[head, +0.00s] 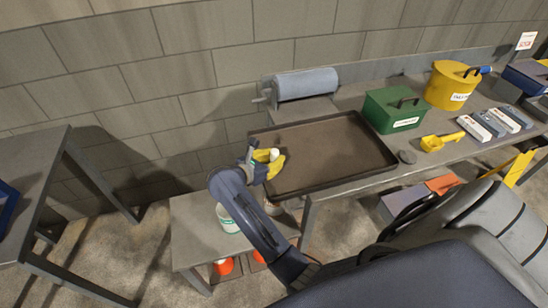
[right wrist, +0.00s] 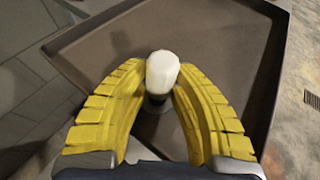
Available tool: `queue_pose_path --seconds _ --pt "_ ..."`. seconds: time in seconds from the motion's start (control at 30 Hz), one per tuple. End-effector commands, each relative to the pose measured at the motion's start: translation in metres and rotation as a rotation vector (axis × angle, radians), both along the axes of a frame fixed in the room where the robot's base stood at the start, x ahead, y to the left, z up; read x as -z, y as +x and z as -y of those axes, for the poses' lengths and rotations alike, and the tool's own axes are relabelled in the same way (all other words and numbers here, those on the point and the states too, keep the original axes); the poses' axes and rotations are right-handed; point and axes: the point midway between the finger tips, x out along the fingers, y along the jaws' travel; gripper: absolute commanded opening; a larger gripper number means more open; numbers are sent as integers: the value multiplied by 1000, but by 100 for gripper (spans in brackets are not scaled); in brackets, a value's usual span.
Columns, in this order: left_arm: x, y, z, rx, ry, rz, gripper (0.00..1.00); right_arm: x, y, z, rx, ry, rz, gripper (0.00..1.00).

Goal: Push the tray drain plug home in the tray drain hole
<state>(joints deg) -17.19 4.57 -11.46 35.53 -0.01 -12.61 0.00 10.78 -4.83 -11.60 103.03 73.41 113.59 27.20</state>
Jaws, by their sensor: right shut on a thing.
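The dark shallow drain tray (head: 330,145) lies on the grey bench, its left end at the bench edge. My right gripper (head: 271,162) is over the tray's left end, its yellow fingers shut on the tray drain plug (head: 274,154). In the right wrist view, the plug (right wrist: 162,72) shows a pale rounded top between the fingers (right wrist: 160,95) and a dark lower part. A grey round shape shows just below the plug, partly hidden; I cannot tell whether the plug's lower end is in the drain hole. My left gripper is not in view.
A green box (head: 393,108), a yellow can (head: 452,86) and a yellow scoop-like item (head: 440,142) stand right of the tray. A grey roll (head: 306,84) lies behind it. A white bucket (head: 227,218) stands on a low table below.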

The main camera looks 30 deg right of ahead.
Motion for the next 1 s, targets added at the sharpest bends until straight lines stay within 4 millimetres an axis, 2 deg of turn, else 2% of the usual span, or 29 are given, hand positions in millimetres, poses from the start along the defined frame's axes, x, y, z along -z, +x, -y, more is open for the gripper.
queue_pose_path --seconds 0.47,0.5,0.67,0.7,1.0 --pt "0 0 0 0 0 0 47 10 0 0 0 0 -1 0" --pt "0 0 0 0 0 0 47 10 0 0 0 0 0 30" --pt "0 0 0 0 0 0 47 10 0 0 -1 1 -2 48" --pt "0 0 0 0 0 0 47 10 0 0 -1 1 -2 51" --pt "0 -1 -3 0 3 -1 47 11 0 -1 -2 4 -4 51"
